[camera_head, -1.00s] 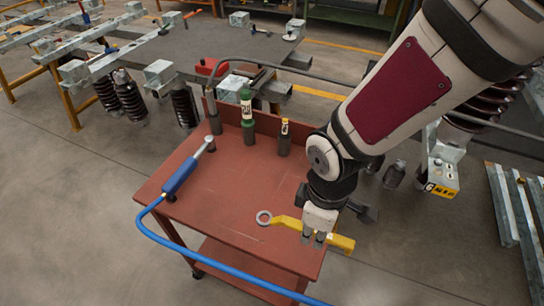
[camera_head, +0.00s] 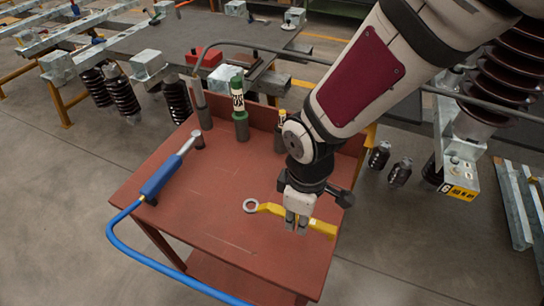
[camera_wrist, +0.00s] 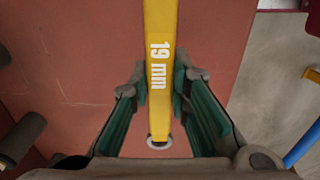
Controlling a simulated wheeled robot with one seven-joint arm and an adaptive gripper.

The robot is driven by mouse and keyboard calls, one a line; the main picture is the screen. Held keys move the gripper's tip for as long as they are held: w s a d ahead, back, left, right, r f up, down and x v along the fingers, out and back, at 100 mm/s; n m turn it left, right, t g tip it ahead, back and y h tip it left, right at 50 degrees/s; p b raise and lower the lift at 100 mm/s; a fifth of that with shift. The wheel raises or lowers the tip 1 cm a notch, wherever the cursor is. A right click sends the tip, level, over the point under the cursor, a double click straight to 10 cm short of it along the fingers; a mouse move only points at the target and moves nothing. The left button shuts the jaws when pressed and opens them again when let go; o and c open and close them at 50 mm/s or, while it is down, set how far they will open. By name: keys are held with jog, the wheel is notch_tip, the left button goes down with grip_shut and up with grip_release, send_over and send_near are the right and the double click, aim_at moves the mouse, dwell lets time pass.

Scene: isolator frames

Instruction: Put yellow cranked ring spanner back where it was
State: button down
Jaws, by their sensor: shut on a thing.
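The yellow cranked ring spanner (camera_head: 320,228) is held level over the right part of the red trolley top (camera_head: 215,215). Its grey ring end (camera_head: 250,205) points left and its handle reaches right towards the trolley's right edge. My gripper (camera_head: 297,224) points down and is shut on the handle. In the wrist view the spanner (camera_wrist: 160,100), marked "19 mm", runs between my green-padded fingers (camera_wrist: 162,108), with the ring partly hidden at the bottom. I cannot tell whether the spanner touches the trolley top.
A blue-handled tool (camera_head: 162,178) with a blue hose lies on the trolley's left. The middle of the top is clear. Dark workbenches stand behind.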

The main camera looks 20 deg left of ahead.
send_over(258, 198)
jog(key=s, duration=0.2)
jog(key=shift+d+f, duration=0.45)
jog(key=shift+f, duration=0.1)
jog(key=shift+a+f, duration=0.1)
jog(key=shift+f, duration=1.65)
jog(key=shift+w+f+b, duration=0.1)
jog(key=shift+f+b, duration=0.1)
jog(key=shift+b, duration=0.1)
jog(key=c, duration=1.5)
grip_release()
jog(key=shift+r, duration=0.1)
notch_tip(258, 198, up, 12)
jog(key=shift+r+p, duration=0.1)
jog(key=shift+p, duration=0.45)
